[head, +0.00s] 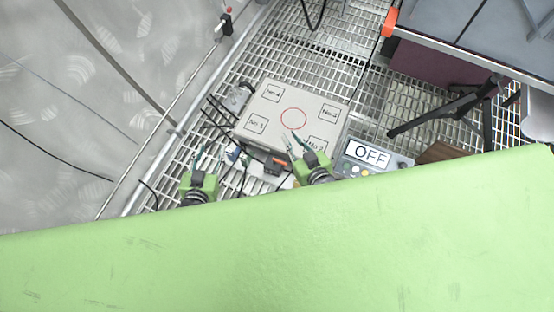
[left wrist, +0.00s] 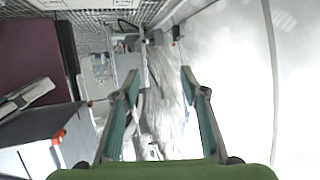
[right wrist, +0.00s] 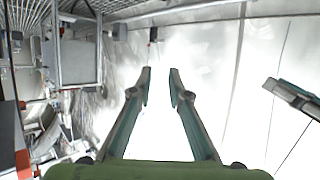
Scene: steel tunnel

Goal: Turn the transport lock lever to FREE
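A small dark part with an orange piece (head: 277,160) sits at the front edge of the pale box; it looks like the lock lever, but no FREE marking is readable. My right gripper (head: 290,137) is just right of it, over the box's front edge, with its fingers apart and empty. It is also open in the right wrist view (right wrist: 160,78). My left gripper (head: 200,156) is left of the box, over the grating, apart from the lever. In the left wrist view (left wrist: 160,82) its fingers are wide apart with nothing between them.
The pale box (head: 318,95) has numbered squares and a red circle on top. A display unit (head: 369,152) reading OFF stands to its right. Cables and a small metal part (head: 238,96) lie left of the box. A black-legged stand (head: 445,114) is at the right.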

